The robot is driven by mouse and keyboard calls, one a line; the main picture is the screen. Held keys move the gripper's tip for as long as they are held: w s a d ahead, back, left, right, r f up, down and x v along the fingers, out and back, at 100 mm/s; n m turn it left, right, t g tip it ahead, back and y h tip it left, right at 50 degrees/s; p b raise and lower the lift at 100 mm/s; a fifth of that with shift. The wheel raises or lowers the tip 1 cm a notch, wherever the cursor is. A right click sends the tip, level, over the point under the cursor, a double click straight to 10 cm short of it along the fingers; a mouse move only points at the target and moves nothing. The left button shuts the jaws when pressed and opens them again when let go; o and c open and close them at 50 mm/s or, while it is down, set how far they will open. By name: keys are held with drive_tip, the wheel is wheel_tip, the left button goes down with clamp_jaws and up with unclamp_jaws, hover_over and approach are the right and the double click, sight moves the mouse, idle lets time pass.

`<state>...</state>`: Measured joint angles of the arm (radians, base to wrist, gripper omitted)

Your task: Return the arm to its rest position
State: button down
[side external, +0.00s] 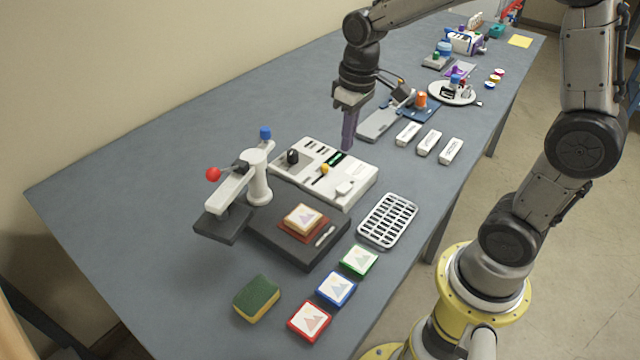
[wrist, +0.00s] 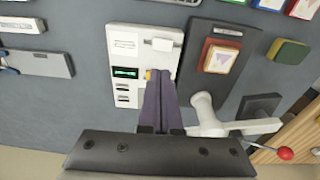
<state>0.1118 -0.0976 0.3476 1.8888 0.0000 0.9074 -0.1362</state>
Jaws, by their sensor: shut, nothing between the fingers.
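My gripper (side external: 347,138) is shut and empty, pointing down above the back edge of a white control box (side external: 358,185) with a small green display, a black knob and a yellow knob. In the wrist view my gripper's purple fingers (wrist: 160,84) are pressed together over the white control box (wrist: 128,42), their tips beside the yellow knob. Whether the tips touch the box or the knob I cannot tell. My arm reaches over the table from its yellow base at the right.
A dark press (side external: 315,248) with a white lever arm and red ball stands left of the box. A white grid rack (side external: 387,220), coloured picture tiles (side external: 336,288) and a sponge (side external: 257,298) lie in front. White blocks (side external: 429,142) lie right. The table's back left is clear.

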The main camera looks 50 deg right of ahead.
drive_tip(key=s+a+r+t, duration=0.3)
drive_tip(key=s+r, duration=0.4)
drive_tip(key=r, duration=0.1)
drive_tip(key=s+f+t, duration=0.1)
drive_tip(key=s, duration=0.9)
drive_tip(key=shift+a+f+t, duration=0.15)
drive_tip(key=shift+a+t, duration=0.15)
drive_tip(key=shift+a, duration=0.1)
drive_tip(key=c, duration=1.5)
unclamp_jaws()
drive_tip(key=shift+c, duration=0.2)
